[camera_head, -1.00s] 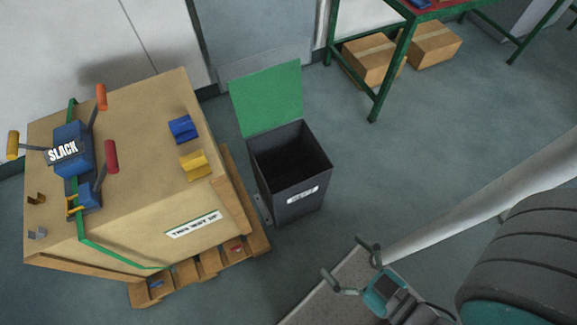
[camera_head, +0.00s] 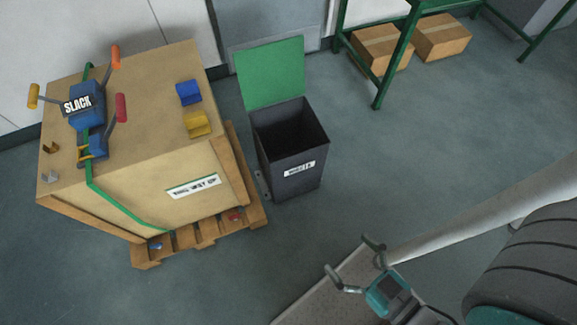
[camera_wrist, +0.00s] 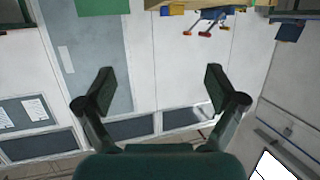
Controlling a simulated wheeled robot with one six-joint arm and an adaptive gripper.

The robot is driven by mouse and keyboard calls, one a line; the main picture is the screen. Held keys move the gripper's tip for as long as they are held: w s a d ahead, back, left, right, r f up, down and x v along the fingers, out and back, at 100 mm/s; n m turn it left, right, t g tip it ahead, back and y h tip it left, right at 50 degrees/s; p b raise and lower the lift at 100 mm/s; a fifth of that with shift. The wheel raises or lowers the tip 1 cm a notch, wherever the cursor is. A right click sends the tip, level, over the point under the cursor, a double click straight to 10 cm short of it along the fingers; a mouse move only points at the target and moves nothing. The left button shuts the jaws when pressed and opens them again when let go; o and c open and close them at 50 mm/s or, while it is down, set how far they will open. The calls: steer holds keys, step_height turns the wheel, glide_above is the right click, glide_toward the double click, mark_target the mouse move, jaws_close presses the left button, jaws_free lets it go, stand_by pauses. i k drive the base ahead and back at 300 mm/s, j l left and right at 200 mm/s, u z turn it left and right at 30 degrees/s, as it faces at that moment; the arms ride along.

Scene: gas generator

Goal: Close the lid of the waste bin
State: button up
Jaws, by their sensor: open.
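The dark grey waste bin (camera_head: 287,170) stands on the floor in the middle of the head view, with a white label on its front. Its green lid (camera_head: 271,72) is raised at the back edge, and the bin's mouth is uncovered and dark inside. A green panel, apparently the lid (camera_wrist: 102,6), also shows at the top edge of the wrist view, which looks upside down. My gripper (camera_head: 353,260) is open and empty, below and right of the bin in the head view, apart from it. Both spread fingers show in the wrist view (camera_wrist: 158,78).
A large crate (camera_head: 135,135) on a wooden pallet (camera_head: 205,233) stands close left of the bin, with a blue strap tool (camera_head: 87,110) on top. A green-framed table (camera_head: 390,65) is at upper right, with cardboard boxes (camera_head: 442,36) beneath. The floor right of the bin is clear.

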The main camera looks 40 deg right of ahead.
mark_target(272, 72)
steer(key=i+l+z, duration=0.25)
steer(key=i+l, duration=0.15)
steer(key=l, duration=0.3)
steer(key=i+l+z, duration=0.3)
steer(key=i+l, duration=0.2)
steer(key=l, duration=0.1)
